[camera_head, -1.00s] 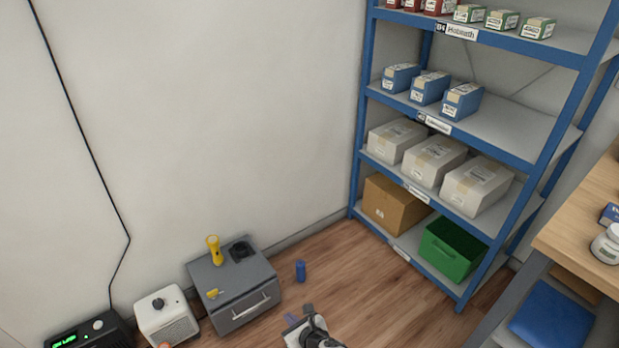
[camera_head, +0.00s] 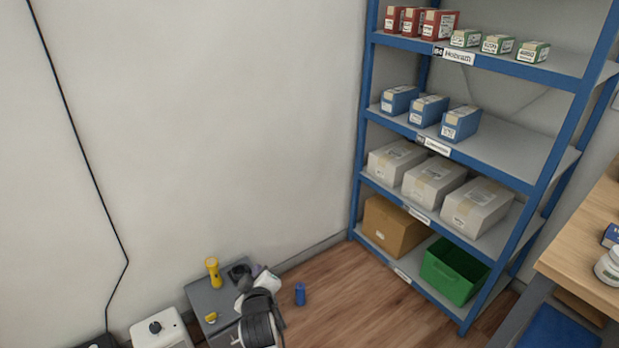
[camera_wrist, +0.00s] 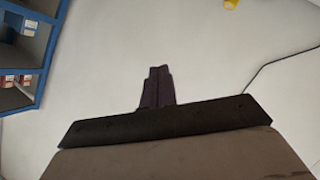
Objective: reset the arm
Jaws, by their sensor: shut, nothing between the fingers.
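My gripper (camera_wrist: 157,86) shows in the wrist view as dark fingers pressed together, shut and empty, with pale wall beyond. In the head view my arm's end (camera_head: 262,285) rises from the bottom edge, in front of the grey cabinet (camera_head: 205,297). It hides much of the cabinet's right side and front. The fingertips are hard to make out in that view.
A yellow flashlight (camera_head: 213,272) stands on the cabinet, left of my arm. A blue cylinder (camera_head: 300,294) stands on the floor just right of it. A blue shelf rack (camera_head: 467,70) with boxes and a green bin (camera_head: 455,270) stands at right, beside a wooden counter (camera_head: 590,240).

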